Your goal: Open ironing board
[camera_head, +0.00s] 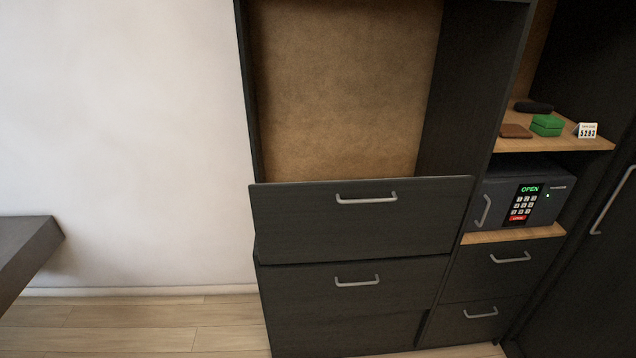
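No ironing board shows that I can make out. A dark cabinet (300,335) stands in the middle, with a tall open niche above that has a brown back panel (350,85). Below the niche is a wide upper drawer front (360,225) with a silver bar handle (366,199). It seems to stand out a little from the front below. Under it is a wide lower front (350,305) with its own silver handle (357,281). What lies behind these fronts is hidden. Neither of my grippers is in view.
At right a safe (518,197) reading OPEN sits on a wooden shelf, above two small drawers (505,268). A green box (547,125), a brown wallet-like item (515,131) and a 5283 card (586,130) lie on the shelf above. A dark tabletop (25,250) juts in at left. The floor between is clear.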

